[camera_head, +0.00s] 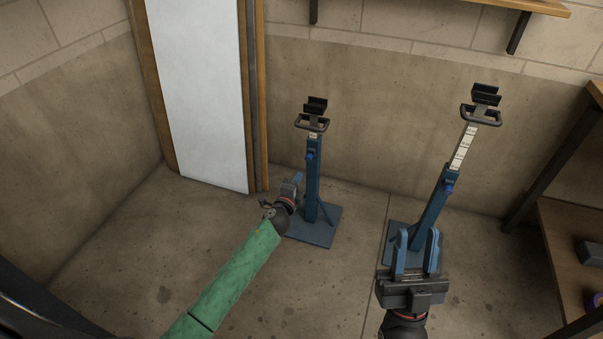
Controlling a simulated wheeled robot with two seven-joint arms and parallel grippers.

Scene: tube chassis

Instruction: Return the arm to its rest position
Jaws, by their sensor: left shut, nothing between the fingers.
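My left arm, with a green covering, reaches in from the bottom left. Its gripper (297,179) is shut and empty, seen side-on just left of the post of the left blue stand (313,185). I cannot tell whether it touches the post. My right gripper (417,239) is at the lower right, its two blue fingers pointing up and apart, with nothing between them. It covers part of the base of the right blue stand (434,208). Both stands have black cradles on top, and these are empty.
A white panel (200,90) in a wooden frame stands at the back wall. A wooden shelf unit (565,240) with a grey block (588,253) is at the right edge. A wall shelf (525,6) is at the top right. The floor (130,250) at left is clear.

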